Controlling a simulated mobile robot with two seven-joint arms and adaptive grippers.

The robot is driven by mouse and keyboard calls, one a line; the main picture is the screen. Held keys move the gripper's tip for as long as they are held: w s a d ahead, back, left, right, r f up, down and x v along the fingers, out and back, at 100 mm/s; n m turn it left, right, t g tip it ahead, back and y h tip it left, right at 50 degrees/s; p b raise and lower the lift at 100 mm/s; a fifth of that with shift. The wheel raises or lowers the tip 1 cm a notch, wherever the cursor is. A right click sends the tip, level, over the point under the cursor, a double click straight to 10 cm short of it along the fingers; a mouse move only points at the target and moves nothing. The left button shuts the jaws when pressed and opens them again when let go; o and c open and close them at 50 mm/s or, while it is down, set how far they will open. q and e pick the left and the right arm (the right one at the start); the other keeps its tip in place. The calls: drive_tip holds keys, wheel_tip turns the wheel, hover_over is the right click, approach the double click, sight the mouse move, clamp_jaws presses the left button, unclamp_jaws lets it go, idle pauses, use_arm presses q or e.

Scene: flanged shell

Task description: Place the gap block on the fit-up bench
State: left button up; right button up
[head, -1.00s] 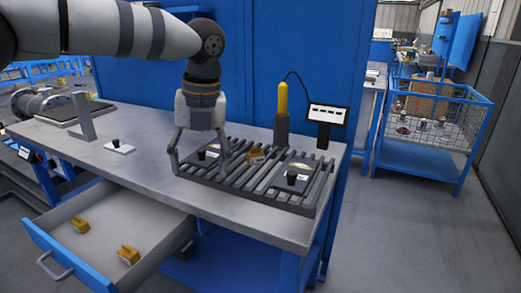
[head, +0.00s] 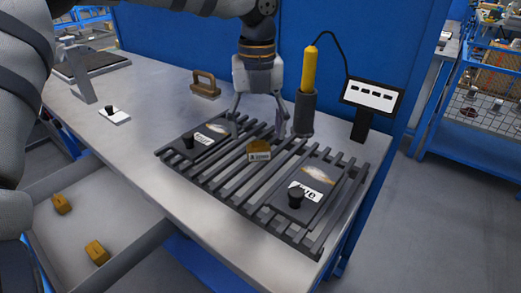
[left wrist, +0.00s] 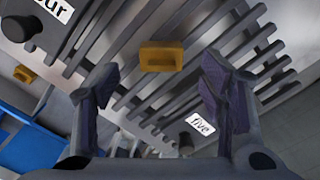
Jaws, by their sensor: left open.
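A small yellow-brown block (head: 259,150), which I take for the gap block, rests on the slatted grate (head: 233,181) on the grey fit-up bench (head: 135,149). It lies between two dark plates. My left gripper (head: 259,128) is open and empty, with its fingers spread over the back part of the grate, just behind the block in the head view. In the left wrist view the block (left wrist: 161,56) shows beyond and between the open fingertips (left wrist: 160,85), apart from both. My right gripper is not in view.
Two plates with black knobs, a left one (head: 207,138) and a right one (head: 312,183), flank the block. A yellow tool in a holder (head: 306,98) and a display (head: 371,97) stand behind. The open drawer (head: 100,225) holds two similar blocks.

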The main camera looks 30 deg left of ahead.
sight(258, 144)
use_arm(q)
wheel_tip(258, 144, down, 5)
drive_tip(key=shift+d+r, duration=0.1)
drive_tip(key=shift+r, duration=0.1)
clamp_jaws()
